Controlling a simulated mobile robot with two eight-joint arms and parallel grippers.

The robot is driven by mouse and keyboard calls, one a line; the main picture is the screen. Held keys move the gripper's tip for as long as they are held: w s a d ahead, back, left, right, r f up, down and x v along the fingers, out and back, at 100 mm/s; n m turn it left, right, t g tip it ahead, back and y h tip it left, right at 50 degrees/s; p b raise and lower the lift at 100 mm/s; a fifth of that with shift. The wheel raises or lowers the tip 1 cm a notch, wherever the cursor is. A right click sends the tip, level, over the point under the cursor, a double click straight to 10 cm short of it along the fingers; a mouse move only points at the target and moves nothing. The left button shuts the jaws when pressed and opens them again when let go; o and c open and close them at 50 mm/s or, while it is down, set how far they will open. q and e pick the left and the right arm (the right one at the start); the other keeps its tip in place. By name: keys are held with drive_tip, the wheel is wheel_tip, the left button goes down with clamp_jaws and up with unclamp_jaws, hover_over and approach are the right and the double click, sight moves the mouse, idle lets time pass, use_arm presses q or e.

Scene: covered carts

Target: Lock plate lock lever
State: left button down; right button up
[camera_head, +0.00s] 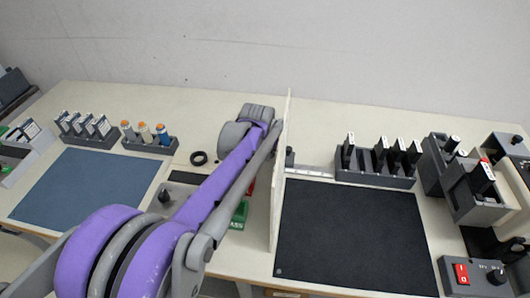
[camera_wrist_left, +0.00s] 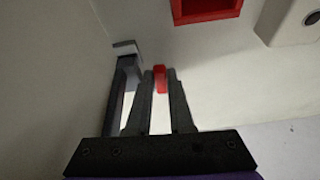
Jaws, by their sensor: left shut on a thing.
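The red lever (camera_wrist_left: 160,84) shows as a small red tip between the two dark fingers of my left gripper (camera_wrist_left: 159,75) in the left wrist view. The fingers are shut on it. The lower part of the lever and the lock plate it belongs to cannot be made out. In the head view my purple left arm reaches over the table beside the upright divider and hides its gripper. My right gripper is in neither view.
A thin upright divider (camera_head: 283,160) stands close to my left arm's right side. A grey post (camera_wrist_left: 124,75) is just left of the fingers. A red frame (camera_wrist_left: 206,14) lies beyond them. The black mat (camera_head: 350,240) and blue mat (camera_head: 85,190) are clear.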

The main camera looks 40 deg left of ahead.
use_arm(q)
drive_tip(key=c, duration=1.1)
unclamp_jaws()
drive_tip(key=v, duration=1)
drive_tip(key=shift+s+d+r+p, duration=0.1)
drive_tip(key=shift+s+r+p, duration=0.1)
drive_tip(key=shift+r+p, duration=0.2)
drive_tip(key=shift+f, duration=0.1)
